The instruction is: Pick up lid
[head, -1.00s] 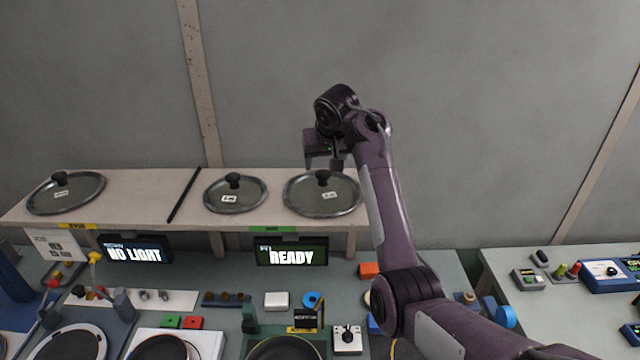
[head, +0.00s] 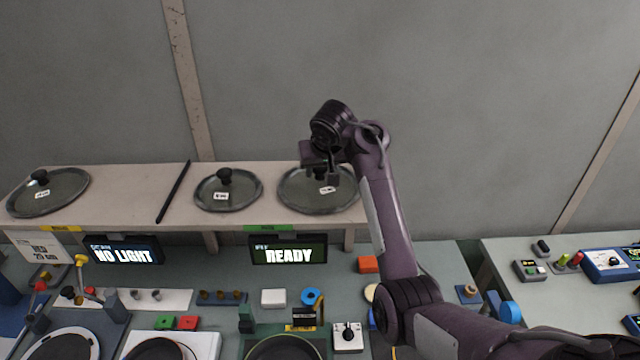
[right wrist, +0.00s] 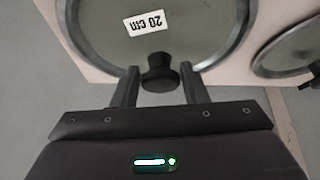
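Three round grey lids with dark knobs lie on the raised shelf in the head view: a left lid (head: 62,200), a middle lid (head: 240,202) and a right lid (head: 300,203). My right gripper (head: 325,174) is at the right lid's knob, which it hides in the head view. In the right wrist view my right gripper (right wrist: 158,84) is open, with one finger on each side of the dark knob (right wrist: 160,75). This lid (right wrist: 110,40) carries a "20 cm" label. Gaps show between knob and fingers. My left gripper is not in view.
The lids' shelf (head: 120,226) also holds a dark rod (head: 173,192) left of the middle lid. A second table (head: 560,290) stands at the right.

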